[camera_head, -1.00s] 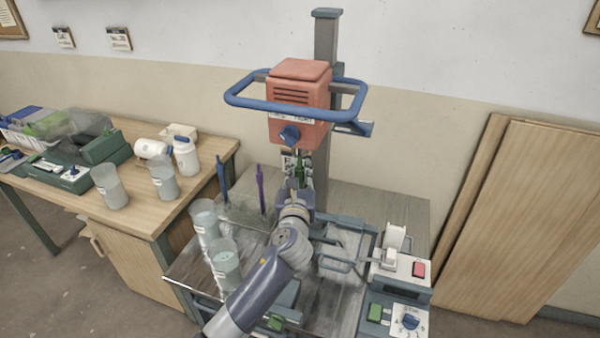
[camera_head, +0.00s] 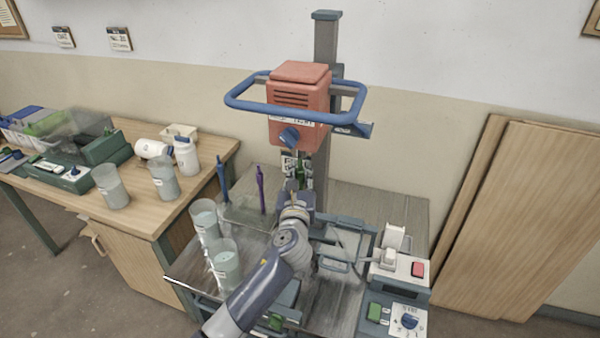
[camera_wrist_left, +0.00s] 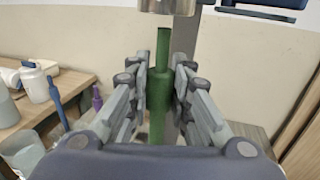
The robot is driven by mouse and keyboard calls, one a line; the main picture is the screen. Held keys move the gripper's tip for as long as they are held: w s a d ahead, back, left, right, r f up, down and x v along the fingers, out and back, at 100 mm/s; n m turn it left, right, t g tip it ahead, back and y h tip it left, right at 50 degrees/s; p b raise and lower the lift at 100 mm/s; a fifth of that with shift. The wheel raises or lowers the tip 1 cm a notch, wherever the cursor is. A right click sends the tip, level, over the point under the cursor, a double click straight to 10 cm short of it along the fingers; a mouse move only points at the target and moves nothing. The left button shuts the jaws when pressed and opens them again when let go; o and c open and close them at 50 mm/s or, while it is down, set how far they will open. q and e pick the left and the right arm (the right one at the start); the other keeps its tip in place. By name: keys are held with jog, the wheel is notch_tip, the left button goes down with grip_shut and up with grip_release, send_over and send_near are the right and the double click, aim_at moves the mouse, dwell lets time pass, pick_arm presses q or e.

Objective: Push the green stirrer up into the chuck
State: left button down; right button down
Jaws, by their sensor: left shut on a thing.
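The green stirrer (camera_wrist_left: 159,85) stands upright between the fingers of my left gripper (camera_wrist_left: 160,75) in the left wrist view. The left gripper is shut on its thick green part. The stirrer's thin top end points up, just below the metal chuck (camera_wrist_left: 166,5), with a small gap seen between them from here. In the head view my left gripper (camera_head: 297,187) is under the red mixer head (camera_head: 300,100), and the arm hides most of the stirrer. My right gripper is in neither view.
A blue ring handle (camera_head: 232,98) surrounds the mixer head, in front of a grey column (camera_head: 327,40). Blue (camera_head: 222,177) and purple (camera_head: 261,190) stirrers stand left of the gripper. Buckets (camera_head: 225,266) stand at the front left. A control box (camera_head: 392,315) is at the right.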

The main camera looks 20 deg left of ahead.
aim_at(300, 164)
pick_arm(q)
jog(key=shift+r+p, duration=0.1)
jog(key=shift+p, duration=0.3)
dwell(0.9)
jog(key=shift+p, duration=0.45)
dwell(1.2)
jog(key=shift+r+p, duration=0.9)
jog(key=shift+p, duration=0.15)
dwell(0.6)
jog(key=shift+p, duration=0.4)
dwell(1.1)
jog(key=shift+r+p, duration=0.8)
jog(key=shift+p, duration=0.1)
dwell(1.0)
